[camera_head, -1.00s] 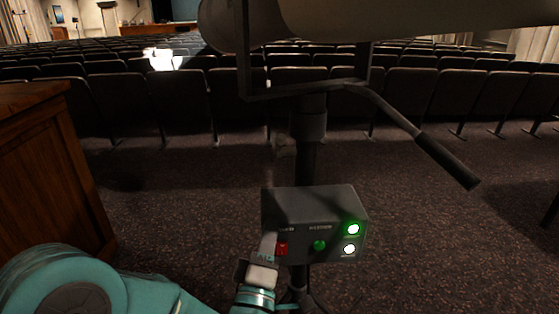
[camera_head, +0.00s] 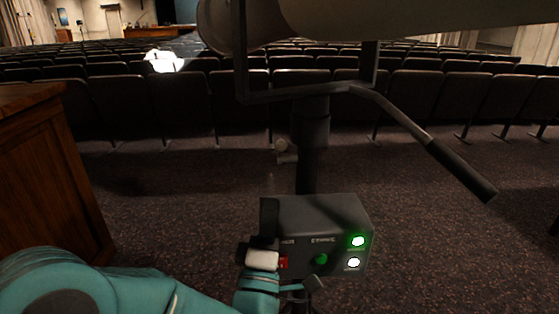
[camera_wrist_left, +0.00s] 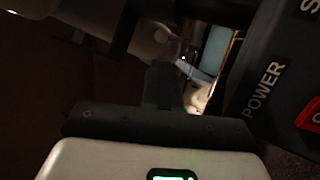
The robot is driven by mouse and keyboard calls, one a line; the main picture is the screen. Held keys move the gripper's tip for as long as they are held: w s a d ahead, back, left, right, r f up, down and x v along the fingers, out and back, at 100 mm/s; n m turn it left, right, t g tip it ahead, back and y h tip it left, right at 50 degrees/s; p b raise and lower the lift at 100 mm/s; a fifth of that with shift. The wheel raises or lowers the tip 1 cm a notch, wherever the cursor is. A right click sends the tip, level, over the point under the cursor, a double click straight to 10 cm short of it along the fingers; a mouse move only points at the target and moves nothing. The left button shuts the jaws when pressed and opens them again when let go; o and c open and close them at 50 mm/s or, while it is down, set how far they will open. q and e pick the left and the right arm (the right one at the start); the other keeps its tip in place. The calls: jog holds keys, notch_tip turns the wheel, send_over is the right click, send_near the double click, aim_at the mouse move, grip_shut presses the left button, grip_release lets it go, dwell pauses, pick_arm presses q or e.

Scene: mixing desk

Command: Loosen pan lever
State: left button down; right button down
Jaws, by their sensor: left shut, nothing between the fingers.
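A dark post (camera_head: 310,150) carries a large pale lamp housing (camera_head: 400,18) in a yoke. A small pale knob or lever (camera_head: 285,150) sticks out on the left side of the post; it is small and dim, and I take it for the pan lever. A long handle (camera_head: 460,170) slopes down to the right from the yoke. My left gripper (camera_head: 258,250) is shut and empty, below the small lever and beside the left front of the control box (camera_head: 320,215). In the left wrist view the shut fingers (camera_wrist_left: 165,88) show dimly, apart from the box. My right gripper is out of view.
The control box has a red switch (camera_head: 284,263), a green button (camera_head: 320,259) and two lit lamps. Its POWER label (camera_wrist_left: 264,90) is close on the right in the left wrist view. A wooden cabinet (camera_head: 45,180) stands at left. Rows of seats (camera_head: 180,100) are behind.

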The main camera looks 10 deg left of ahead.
aim_at(281, 146)
pick_arm(q)
jog(key=x, duration=1.1)
jog(key=shift+w+f+p, duration=0.15)
jog(key=shift+p, duration=0.2)
jog(key=shift+w+a+r+g+p, duration=0.1)
jog(key=shift+w+r+g+p, duration=0.05)
jog(key=shift+r+g+p, duration=0.8)
jog(key=w+r+g+p, duration=0.1)
jog(key=g+p, duration=0.1)
jog(key=p, duration=0.2)
jog(key=w+r+n+g+p, duration=0.1)
jog(key=g+p, duration=0.1)
jog(key=p, duration=0.3)
jog(key=w+a+r+n+g+p, duration=0.1)
jog(key=g+p, duration=0.1)
jog(key=p, duration=0.2)
jog(key=shift+w+a+r+p, duration=0.1)
jog(key=shift+w+r+p, duration=0.2)
jog(key=shift+w, duration=0.05)
jog(key=shift+w+f+g+p, duration=0.15)
jog(key=shift+f+g+p, duration=0.05)
jog(key=shift+g+p, duration=0.3)
jog(key=shift+a, duration=0.1)
